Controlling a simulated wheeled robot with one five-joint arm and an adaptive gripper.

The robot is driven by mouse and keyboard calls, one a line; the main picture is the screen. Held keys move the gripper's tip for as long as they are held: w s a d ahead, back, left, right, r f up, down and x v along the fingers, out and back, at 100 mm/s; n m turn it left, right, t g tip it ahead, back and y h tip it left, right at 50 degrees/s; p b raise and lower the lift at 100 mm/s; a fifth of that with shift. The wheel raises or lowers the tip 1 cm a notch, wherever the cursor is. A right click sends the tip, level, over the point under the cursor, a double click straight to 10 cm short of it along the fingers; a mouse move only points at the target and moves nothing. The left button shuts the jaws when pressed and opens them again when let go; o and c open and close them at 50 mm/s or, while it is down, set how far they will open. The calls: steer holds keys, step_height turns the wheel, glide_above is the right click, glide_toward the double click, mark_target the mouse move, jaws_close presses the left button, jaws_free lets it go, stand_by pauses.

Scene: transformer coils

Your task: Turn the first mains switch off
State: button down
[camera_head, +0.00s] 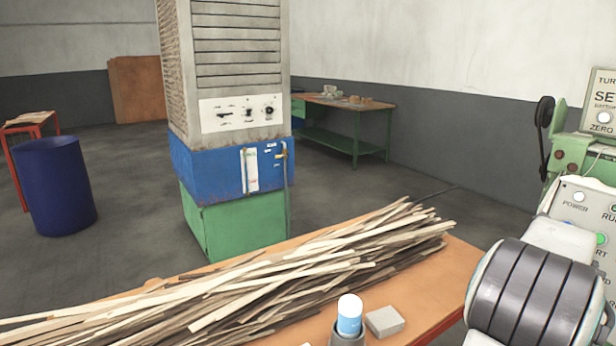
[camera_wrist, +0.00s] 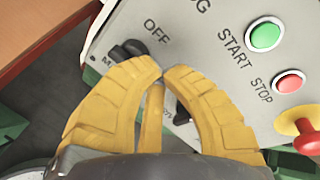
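In the wrist view a light grey control panel (camera_wrist: 215,65) fills the upper right. A black rotary switch (camera_wrist: 127,50) sits on it at the upper left, beside the word OFF and a partly hidden label starting with M. My gripper (camera_wrist: 163,72) has yellow fingers whose tips come together just below and right of this switch, with nothing seen between them. The tips look apart from the switch.
A green START button (camera_wrist: 265,35), a red STOP button (camera_wrist: 289,82) and a red knob on a yellow base (camera_wrist: 309,140) lie right of my gripper. An orange bench (camera_head: 440,285) carries wooden strips (camera_head: 300,260), a blue-white cylinder (camera_head: 349,315) and a grey block (camera_head: 384,320).

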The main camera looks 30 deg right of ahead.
steer(key=shift+d+f, duration=0.1)
steer(key=shift+d, duration=0.15)
steer(key=shift+s, duration=0.2)
steer(key=w+b+v, duration=0.1)
steer(key=b+v, duration=0.2)
steer(key=v, duration=0.3)
steer(key=shift+s+a+f, duration=0.25)
steer(key=shift+a+f, duration=0.05)
steer(key=shift+f, duration=0.05)
stand_by(0.3)
